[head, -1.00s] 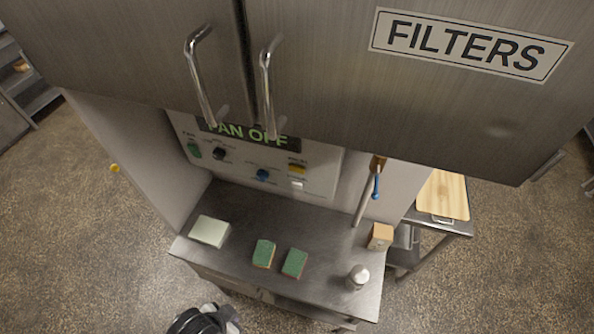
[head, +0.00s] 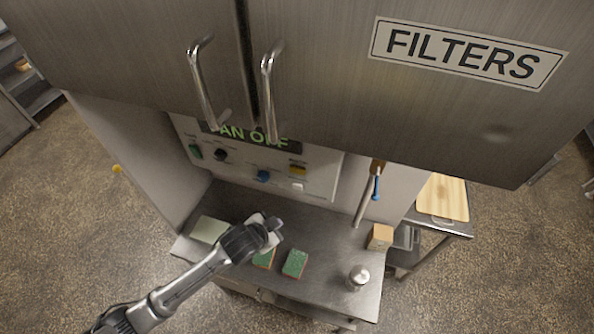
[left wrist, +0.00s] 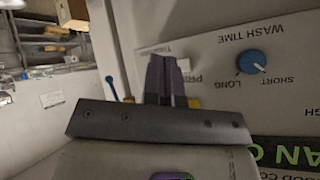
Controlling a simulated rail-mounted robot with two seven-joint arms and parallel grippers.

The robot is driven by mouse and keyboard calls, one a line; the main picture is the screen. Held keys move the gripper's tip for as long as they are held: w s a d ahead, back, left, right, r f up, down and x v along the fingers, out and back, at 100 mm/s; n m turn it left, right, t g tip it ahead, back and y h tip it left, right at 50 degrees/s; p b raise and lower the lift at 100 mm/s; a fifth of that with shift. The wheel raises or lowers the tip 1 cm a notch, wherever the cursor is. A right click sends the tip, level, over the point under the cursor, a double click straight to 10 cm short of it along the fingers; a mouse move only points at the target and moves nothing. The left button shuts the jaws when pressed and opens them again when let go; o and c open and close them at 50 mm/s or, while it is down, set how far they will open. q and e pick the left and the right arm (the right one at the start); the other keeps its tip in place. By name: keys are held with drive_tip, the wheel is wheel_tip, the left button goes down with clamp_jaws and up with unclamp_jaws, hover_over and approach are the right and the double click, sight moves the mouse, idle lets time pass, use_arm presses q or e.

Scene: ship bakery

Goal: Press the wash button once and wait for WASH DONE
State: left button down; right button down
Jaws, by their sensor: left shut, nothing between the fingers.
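The control panel (head: 325,172) on the back wall under the hood carries a green button (head: 195,152), a black knob (head: 221,155), a blue knob (head: 263,176), a yellow part (head: 297,170) and a small white part (head: 298,186). Their labels are too small to read in the head view; which is the wash button I cannot tell. My left gripper (head: 277,223) is shut and empty, above the counter, short of the panel. In the left wrist view the blue knob (left wrist: 252,62) is labelled WASH TIME, upside down; the fingers (left wrist: 166,78) cover part of the panel.
The steel counter (head: 325,225) holds a pale block (head: 208,230), two green sponges (head: 295,263), a shaker (head: 359,277) and a wooden block (head: 380,237). A blue-handled lever (head: 376,187) hangs at the right. Hood doors with handles (head: 205,85) overhang the panel.

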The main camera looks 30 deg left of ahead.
sight(298, 170)
use_arm(q)
drive_tip(key=w+d+f+t+h, duration=0.1)
drive_tip(key=w+f+t+h, duration=0.1)
drive_tip(key=w+t+h, duration=0.2)
wheel_tip(298, 170, up, 10)
drive_tip(key=s+m+t+h, duration=0.2)
drive_tip(key=t+h, duration=0.3)
drive_tip(key=t, duration=0.2)
drive_tip(key=shift+s+r+h, duration=0.15)
drive_tip(key=shift+s+h, duration=0.05)
drive_tip(key=shift+h, duration=0.2)
drive_tip(key=shift+d, duration=0.1)
drive_tip(key=w+a+b, duration=0.1)
drive_tip(key=w+b, duration=0.4)
drive_tip(key=w, duration=0.3)
drive_tip(key=shift+w+a, duration=0.3)
drive_tip(key=shift+w, duration=0.05)
